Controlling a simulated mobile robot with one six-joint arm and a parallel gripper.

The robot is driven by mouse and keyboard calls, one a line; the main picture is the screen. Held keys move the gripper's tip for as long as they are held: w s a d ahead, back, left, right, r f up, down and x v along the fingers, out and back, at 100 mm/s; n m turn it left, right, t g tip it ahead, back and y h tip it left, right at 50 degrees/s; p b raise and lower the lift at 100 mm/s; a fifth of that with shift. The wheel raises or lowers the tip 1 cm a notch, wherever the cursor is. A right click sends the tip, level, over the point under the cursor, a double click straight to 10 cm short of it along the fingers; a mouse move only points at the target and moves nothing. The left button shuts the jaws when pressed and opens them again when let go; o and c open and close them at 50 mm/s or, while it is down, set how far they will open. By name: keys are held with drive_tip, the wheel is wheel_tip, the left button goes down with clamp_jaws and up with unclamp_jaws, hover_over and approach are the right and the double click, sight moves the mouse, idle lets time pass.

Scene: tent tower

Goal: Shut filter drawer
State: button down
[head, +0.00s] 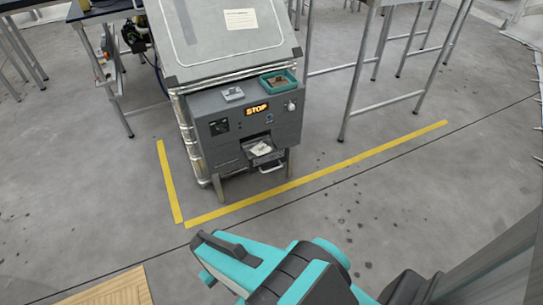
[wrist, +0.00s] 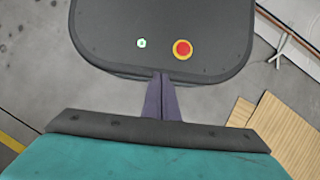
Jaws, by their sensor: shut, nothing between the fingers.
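The filter drawer (head: 262,152) is in the front of the grey machine (head: 245,118), below the lit STOP display (head: 257,109). It stands pulled out, with a pale, crumpled-looking thing lying in it. A light loop handle (head: 272,168) is at its front. My gripper (wrist: 161,78) is shut and empty in the wrist view, its two dark fingers together. The drawer is not in the wrist view. In the head view my teal arm is at the bottom, well apart from the machine, and I cannot make out the fingertips there.
A teal tray (head: 278,80) and a small grey tray (head: 233,94) sit on the machine's ledge. Yellow tape (head: 320,172) marks the floor before it. Metal table legs (head: 358,75) stand to the right. The floor between is clear.

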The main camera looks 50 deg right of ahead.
drive_tip(key=shift+d, duration=0.15)
drive_tip(key=w+d+r+n+t+y+b, duration=0.2)
drive_tip(key=w+d+r+n+t+b, duration=0.15)
drive_tip(key=w+d, duration=0.6)
drive_tip(key=w+d+r+n+t+y+b, duration=0.2)
drive_tip(key=w+d+r+t+b, duration=0.15)
drive_tip(key=w+d, duration=0.6)
drive_tip(key=s+d+r+n+t+b, duration=0.1)
drive_tip(key=d+r+n+t+b, duration=0.1)
drive_tip(key=d+r, duration=0.3)
drive_tip(key=s+d+r+n+t+h+b, duration=0.1)
drive_tip(key=d+r, duration=0.5)
drive_tip(key=d, duration=0.8)
drive_tip(key=s+d+r+n+t+h+b, duration=0.1)
drive_tip(key=s+d+r+n+t+b, duration=0.1)
drive_tip(key=d+r, duration=0.4)
drive_tip(key=d+n, duration=0.1)
drive_tip(key=d, duration=0.3)
drive_tip(key=shift+s+r+n+t+b, duration=0.25)
drive_tip(key=shift+s+n+t+b, duration=0.05)
drive_tip(key=shift+n+b, duration=0.05)
